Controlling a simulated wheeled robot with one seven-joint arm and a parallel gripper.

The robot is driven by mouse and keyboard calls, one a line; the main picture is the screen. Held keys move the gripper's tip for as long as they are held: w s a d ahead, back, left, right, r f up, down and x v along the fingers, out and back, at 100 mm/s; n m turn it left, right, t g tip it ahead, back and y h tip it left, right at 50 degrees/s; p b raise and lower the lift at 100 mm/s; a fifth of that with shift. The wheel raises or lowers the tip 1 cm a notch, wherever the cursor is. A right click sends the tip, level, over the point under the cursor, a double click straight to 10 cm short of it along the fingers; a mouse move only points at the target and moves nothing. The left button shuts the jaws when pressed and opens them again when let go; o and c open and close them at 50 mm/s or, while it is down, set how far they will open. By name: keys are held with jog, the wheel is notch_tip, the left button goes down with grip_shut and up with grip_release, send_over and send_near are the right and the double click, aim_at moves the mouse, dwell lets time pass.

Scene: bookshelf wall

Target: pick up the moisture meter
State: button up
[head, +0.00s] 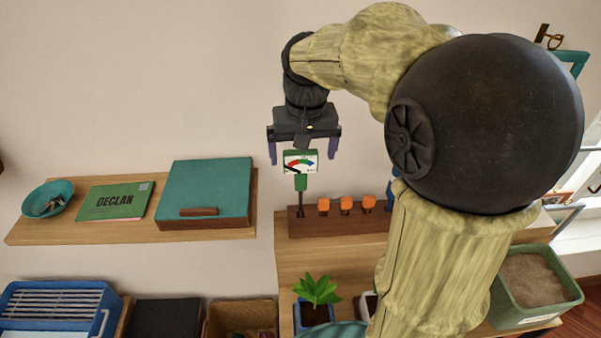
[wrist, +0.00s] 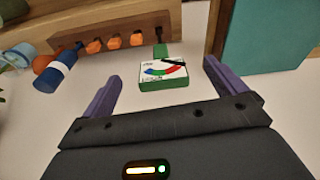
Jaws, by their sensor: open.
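The moisture meter (head: 300,162) has a green body and a white dial face with a coloured arc. In the head view it stands upright at the left end of a brown wooden rack (head: 335,220), its probe going down to the rack. It also shows in the wrist view (wrist: 163,72), between and beyond the fingertips. My gripper (head: 304,157) is open, pointing down, with its purple fingers on either side of the meter's top. In the wrist view my gripper (wrist: 158,85) holds nothing. I cannot tell whether a finger touches the meter.
Orange-handled tools (head: 346,203) and a blue bottle-like thing (wrist: 55,72) are beside the meter on the rack. A shelf at left holds a teal box (head: 205,192), a green book (head: 115,202) and a teal bowl (head: 48,199). A potted plant (head: 316,295) stands below.

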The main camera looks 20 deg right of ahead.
aim_at(301, 160)
notch_tip(301, 160, up, 11)
jog(key=w+m, duration=0.1)
jog(key=shift+w, duration=0.2)
jog(key=f, duration=0.4)
jog(key=w+f, duration=0.1)
jog(key=f, duration=0.3)
jog(key=f+p, duration=0.1)
jog(key=f, duration=0.3)
jog(key=shift+w+d, duration=0.1)
jog(key=shift+w, duration=0.15)
jog(key=shift+w+d+f+p, duration=0.15)
jog(key=shift+f+p, duration=0.25)
jog(key=shift+f, duration=0.45)
jog(key=shift+w+f+p, duration=0.2)
jog(key=shift+f+p, duration=0.15)
jog(key=shift+f, duration=0.5)
jog(key=shift+w+d+f+p, duration=0.15)
jog(key=shift+f+p, duration=0.25)
jog(key=shift+f, duration=0.45)
jog(key=shift+a, duration=0.1)
